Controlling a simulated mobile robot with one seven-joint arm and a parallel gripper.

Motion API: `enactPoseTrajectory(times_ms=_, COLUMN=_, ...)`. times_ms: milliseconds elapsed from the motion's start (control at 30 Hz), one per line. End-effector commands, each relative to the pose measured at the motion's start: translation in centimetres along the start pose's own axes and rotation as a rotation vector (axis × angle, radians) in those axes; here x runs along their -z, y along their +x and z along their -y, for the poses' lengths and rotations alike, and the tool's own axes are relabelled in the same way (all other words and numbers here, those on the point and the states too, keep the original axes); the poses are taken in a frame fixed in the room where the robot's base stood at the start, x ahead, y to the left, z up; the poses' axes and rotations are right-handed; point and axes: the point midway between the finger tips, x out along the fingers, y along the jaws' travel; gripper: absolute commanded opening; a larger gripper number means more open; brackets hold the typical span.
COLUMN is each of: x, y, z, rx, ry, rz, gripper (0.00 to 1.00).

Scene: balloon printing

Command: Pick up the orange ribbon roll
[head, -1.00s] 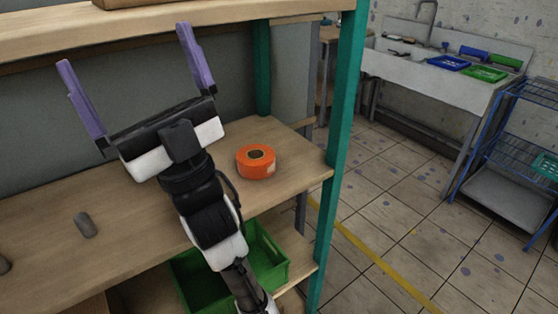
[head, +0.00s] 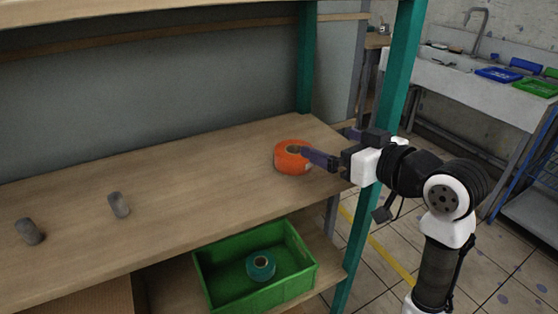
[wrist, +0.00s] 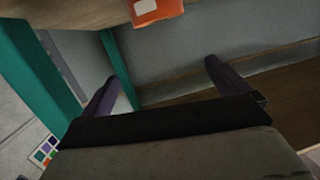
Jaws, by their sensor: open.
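The orange ribbon roll (head: 290,157) lies flat on the wooden middle shelf, near its right end. Its orange side also shows at the top edge of the wrist view (wrist: 157,10), beyond the fingers and partly cut off. My gripper (head: 325,154) is at the right end of the shelf, pointing left at the roll. In the head view a purple finger overlaps or nearly meets the roll's right side; contact cannot be told. In the wrist view my gripper (wrist: 160,80) has its two purple fingers wide apart with nothing between them.
A teal post (head: 397,90) stands close behind my gripper. Two grey cylinders, one nearer (head: 30,231) and one farther (head: 119,204), stand on the shelf at left. A green crate (head: 215,292) holding a teal roll (head: 260,267) sits below. The shelf's middle is clear.

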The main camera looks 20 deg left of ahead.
Motion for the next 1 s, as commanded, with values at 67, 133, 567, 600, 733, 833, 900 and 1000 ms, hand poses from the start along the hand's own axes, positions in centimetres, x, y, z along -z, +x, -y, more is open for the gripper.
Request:
enactPoseTrajectory(times_ms=67, x=-1.9, y=-1.0, z=-0.1, rx=0.016, ry=-0.029, rz=0.083, gripper=1.00)
enactPoseTrajectory(times_ms=133, x=-2.9, y=-1.5, z=0.0, rx=0.030, ry=-0.046, rz=0.131, gripper=1.00)
enactPoseTrajectory(times_ms=567, x=-4.4, y=4.4, z=0.4, rx=0.044, ry=-0.054, rz=0.163, gripper=1.00)
enactPoseTrajectory(times_ms=600, x=-4.5, y=5.0, z=0.4, rx=0.044, ry=-0.054, rz=0.164, gripper=1.00)
enactPoseTrajectory(times_ms=733, x=-4.7, y=6.3, z=0.4, rx=0.041, ry=-0.054, rz=0.162, gripper=1.00)
enactPoseTrajectory(times_ms=833, x=-4.8, y=6.8, z=0.4, rx=0.041, ry=-0.054, rz=0.162, gripper=1.00)
enactPoseTrajectory(times_ms=900, x=-4.7, y=7.5, z=0.3, rx=0.042, ry=-0.053, rz=0.162, gripper=1.00)
enactPoseTrajectory(times_ms=1000, x=-4.7, y=9.1, z=0.1, rx=0.043, ry=-0.053, rz=0.163, gripper=1.00)
